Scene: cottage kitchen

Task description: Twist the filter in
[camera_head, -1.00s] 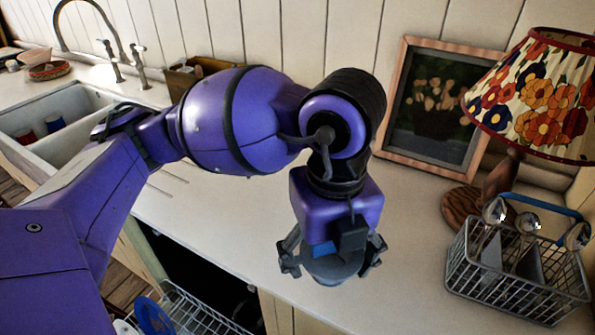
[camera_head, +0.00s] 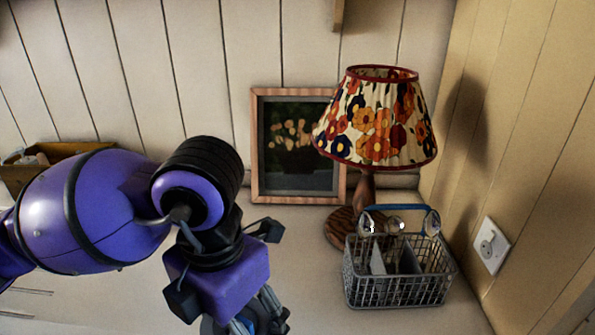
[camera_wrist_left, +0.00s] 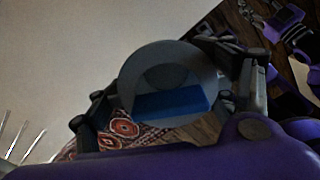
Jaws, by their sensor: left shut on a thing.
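The filter (camera_wrist_left: 165,98) is a grey round piece with a blue part across its opening. In the left wrist view it sits between the fingers of my left gripper (camera_wrist_left: 172,104), which is shut on it. In the head view my left gripper (camera_head: 240,312) is at the bottom edge, left of centre, over the pale counter. The filter is mostly cut off or hidden there. The place where the filter fits is not clearly in view.
On the counter (camera_head: 315,265) stand a wire basket (camera_head: 402,292) with a blue handle, a flowered lamp (camera_head: 375,125) and a framed picture (camera_head: 298,150). A wooden box (camera_head: 60,158) is at the left. The wrist view shows a patterned rug (camera_wrist_left: 122,130) on a wooden floor.

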